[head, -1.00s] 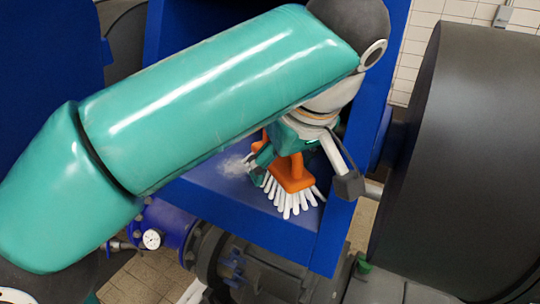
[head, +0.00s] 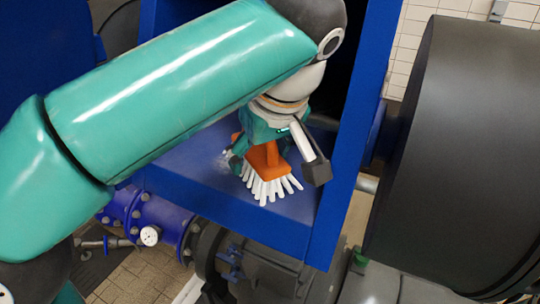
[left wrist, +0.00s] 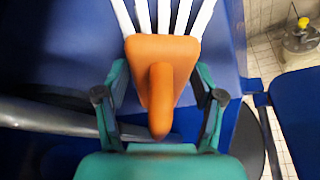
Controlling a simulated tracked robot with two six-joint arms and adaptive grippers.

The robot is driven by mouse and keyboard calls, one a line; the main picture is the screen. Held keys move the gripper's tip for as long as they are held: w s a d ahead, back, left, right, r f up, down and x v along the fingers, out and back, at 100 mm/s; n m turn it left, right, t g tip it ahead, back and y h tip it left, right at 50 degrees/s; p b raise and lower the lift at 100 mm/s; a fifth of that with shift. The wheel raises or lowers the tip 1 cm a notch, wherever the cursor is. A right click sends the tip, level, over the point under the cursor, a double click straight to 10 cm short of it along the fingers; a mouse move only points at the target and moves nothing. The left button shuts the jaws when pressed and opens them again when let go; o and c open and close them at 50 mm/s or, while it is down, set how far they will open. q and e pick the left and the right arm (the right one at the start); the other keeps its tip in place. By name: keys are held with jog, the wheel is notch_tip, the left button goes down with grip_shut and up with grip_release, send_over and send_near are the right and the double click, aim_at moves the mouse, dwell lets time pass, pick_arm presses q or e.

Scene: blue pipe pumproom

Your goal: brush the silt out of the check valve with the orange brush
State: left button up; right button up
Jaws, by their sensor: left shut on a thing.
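My left gripper (head: 276,166) is shut on the orange brush (head: 264,157), with a finger on either side of it. The brush's white bristles fan downward over the floor of a blue open-fronted housing (head: 190,195), which I take for the check valve. I cannot tell whether the bristle tips touch it. A faint pale patch, likely silt (head: 228,154), shows just left of the brush, partly hidden by the gripper. In the left wrist view the orange brush (left wrist: 160,75) stands between the fingers, bristles pointing away. My right gripper is not in view.
A large dark cylinder (head: 455,150) stands close on the right. The housing's blue right side post (head: 362,110) rises beside my gripper. Below are blue flanged pipework (head: 165,218) with a white gauge (head: 150,236) and a grey pump body (head: 260,268).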

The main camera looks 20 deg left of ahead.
aim_at(218, 152)
pick_arm(q)
jog(key=shift+w+a+r, duration=0.1)
jog(key=shift+w+a, duration=0.05)
jog(key=shift+a, duration=0.8)
jog(key=shift+w+a+r, duration=0.1)
jog(key=shift+a, duration=0.85)
jog(key=shift+w+a+f, duration=0.1)
jog(key=shift+w+a, duration=0.05)
jog(key=shift+a, duration=0.8)
jog(key=shift+w+a+f, duration=0.1)
jog(key=shift+w+a, duration=0.05)
jog(key=shift+a, duration=0.8)
notch_tip(218, 152, up, 4)
jog(key=p, duration=0.4)
jog(key=shift+r, duration=0.1)
jog(key=shift+r+p, duration=0.4)
jog(key=shift+r, duration=0.45)
